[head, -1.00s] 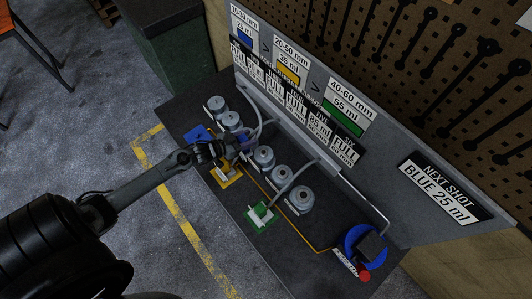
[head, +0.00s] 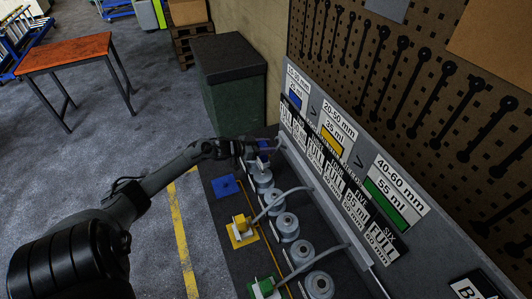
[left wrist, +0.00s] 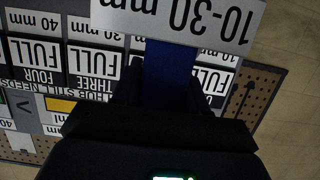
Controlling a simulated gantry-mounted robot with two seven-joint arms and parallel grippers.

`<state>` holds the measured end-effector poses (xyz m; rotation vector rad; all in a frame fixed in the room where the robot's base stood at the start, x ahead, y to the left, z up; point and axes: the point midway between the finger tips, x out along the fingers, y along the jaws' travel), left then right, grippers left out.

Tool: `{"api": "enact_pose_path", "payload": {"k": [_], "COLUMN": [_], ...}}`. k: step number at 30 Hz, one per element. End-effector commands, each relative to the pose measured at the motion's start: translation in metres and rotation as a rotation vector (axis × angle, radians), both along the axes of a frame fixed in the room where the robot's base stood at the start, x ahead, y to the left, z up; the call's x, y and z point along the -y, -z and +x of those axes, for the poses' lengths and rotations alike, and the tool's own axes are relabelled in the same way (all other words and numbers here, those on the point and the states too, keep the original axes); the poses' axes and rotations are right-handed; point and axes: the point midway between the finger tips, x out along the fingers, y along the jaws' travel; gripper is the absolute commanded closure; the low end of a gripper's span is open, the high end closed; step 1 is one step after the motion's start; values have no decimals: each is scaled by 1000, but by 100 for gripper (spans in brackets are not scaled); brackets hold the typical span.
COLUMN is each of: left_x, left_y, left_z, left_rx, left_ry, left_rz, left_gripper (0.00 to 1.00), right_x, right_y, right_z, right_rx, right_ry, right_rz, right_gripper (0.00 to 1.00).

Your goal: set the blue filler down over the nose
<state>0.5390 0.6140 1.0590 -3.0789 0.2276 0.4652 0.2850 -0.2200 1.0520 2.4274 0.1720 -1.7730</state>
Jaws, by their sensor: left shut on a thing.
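My left gripper (head: 243,148) is shut on the blue filler (head: 263,146) above the far end of the row of grey hubs (head: 263,179). The blue filler also shows in the left wrist view (left wrist: 168,75) between my dark fingers, below a white label reading 10-30 mm. The gripper and filler partly cover the farthest hub. I cannot make out the nose, nor tell whether the filler touches anything. The blue pad (head: 226,186) lies empty beside the row. My right gripper is not in view.
A yellow filler (head: 241,222) stands on its yellow pad, and a green one (head: 263,288) is nearer. Curved grey hoses (head: 290,192) arch over the hubs. The sign panel (head: 337,145) rises behind. A green cabinet (head: 230,85) stands beyond the far end.

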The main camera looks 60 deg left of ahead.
Motion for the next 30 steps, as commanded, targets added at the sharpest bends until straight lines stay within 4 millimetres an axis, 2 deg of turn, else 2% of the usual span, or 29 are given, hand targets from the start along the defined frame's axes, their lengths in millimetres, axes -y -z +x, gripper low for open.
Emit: {"api": "enact_pose_path", "payload": {"k": [18, 30], "left_x": [-1, -1], "left_y": [-6, 23], "left_z": [1, 1], "left_rx": [6, 6], "left_ry": [0, 0], "left_rz": [2, 1], "left_gripper": [100, 100], "right_x": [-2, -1], "right_y": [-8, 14], "right_z": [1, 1], "right_rx": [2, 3], "right_ry": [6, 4], "right_rz": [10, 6], "right_gripper": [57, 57]}}
